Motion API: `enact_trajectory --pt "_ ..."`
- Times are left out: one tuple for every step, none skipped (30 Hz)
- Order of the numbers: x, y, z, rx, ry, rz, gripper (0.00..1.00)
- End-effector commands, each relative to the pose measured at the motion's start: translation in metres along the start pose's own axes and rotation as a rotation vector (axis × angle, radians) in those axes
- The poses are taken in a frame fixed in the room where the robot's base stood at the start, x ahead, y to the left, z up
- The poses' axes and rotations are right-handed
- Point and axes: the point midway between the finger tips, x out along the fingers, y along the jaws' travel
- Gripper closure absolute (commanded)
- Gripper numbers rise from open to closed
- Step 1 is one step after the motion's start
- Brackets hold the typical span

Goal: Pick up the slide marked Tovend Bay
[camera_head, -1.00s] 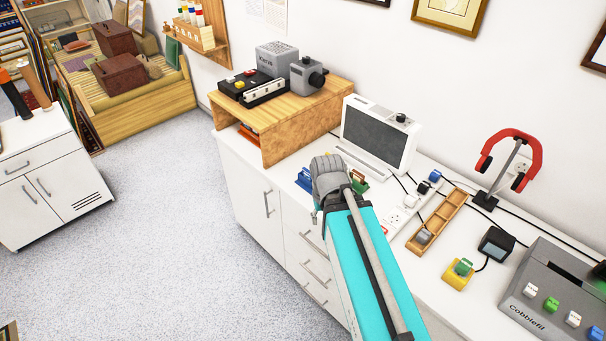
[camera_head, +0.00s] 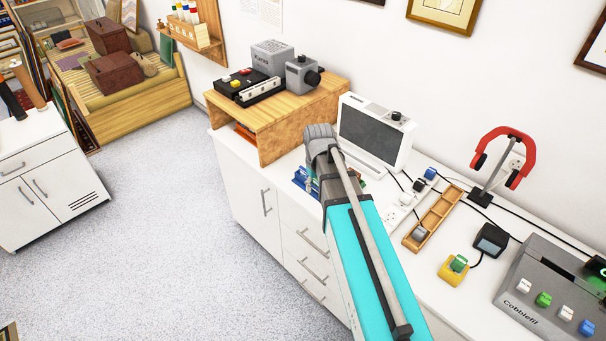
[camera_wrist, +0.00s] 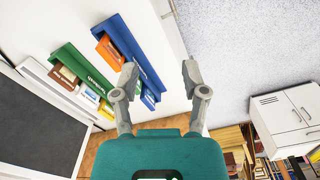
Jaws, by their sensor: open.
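My gripper (camera_wrist: 159,68) is open and empty in the wrist view, its two fingers apart near the counter's front edge. A blue rack (camera_wrist: 112,35) with slides lies just left of the fingers, and a green rack (camera_wrist: 68,53) lies farther left. An orange slide (camera_wrist: 109,48) is in the blue rack; a brown slide (camera_wrist: 65,75) is in the green rack. Other small slides sit in both. Their labels are too small to read, so I cannot tell which one is Tovend Bay. In the head view my gripper (camera_head: 321,140) hides most of the racks; part of the blue rack shows.
A light box with a dark screen (camera_head: 372,132) stands behind the racks. A wooden riser (camera_head: 285,125) with devices is to the left. A power strip (camera_head: 395,212), wooden tray (camera_head: 440,212), headphones (camera_head: 512,150) and a grey machine (camera_head: 545,290) are to the right.

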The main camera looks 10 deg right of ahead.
Motion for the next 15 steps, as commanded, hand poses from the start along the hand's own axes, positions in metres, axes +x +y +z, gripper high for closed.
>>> enact_trajectory --pt "-0.007 0.007 -0.033 -0.040 0.000 0.000 0.43" --pt "-0.009 0.010 -0.045 -0.066 0.000 0.000 0.43" --pt "-0.012 0.013 -0.061 -0.100 0.000 0.000 0.43" --pt "-0.014 0.016 -0.073 -0.127 0.000 0.000 0.43" --pt "-0.016 0.018 -0.085 -0.153 0.000 0.000 0.43" --pt "-0.019 0.021 -0.100 -0.185 0.000 0.000 0.43" --pt "-0.020 0.023 -0.110 -0.209 0.000 0.000 0.43" --pt "-0.022 0.025 -0.120 -0.231 0.000 0.000 0.43" --pt "-0.024 0.028 -0.132 -0.258 0.000 0.000 0.43" --pt "-0.025 0.030 -0.140 -0.278 0.000 0.000 0.43" --pt "-0.026 0.031 -0.147 -0.295 0.000 0.000 0.43" --pt "-0.027 0.033 -0.155 -0.315 0.000 0.000 0.43" --pt "-0.028 0.034 -0.160 -0.329 0.000 0.000 0.43" --pt "-0.029 0.035 -0.165 -0.340 0.000 0.000 0.43" --pt "-0.029 0.036 -0.169 -0.353 0.000 0.000 0.43"
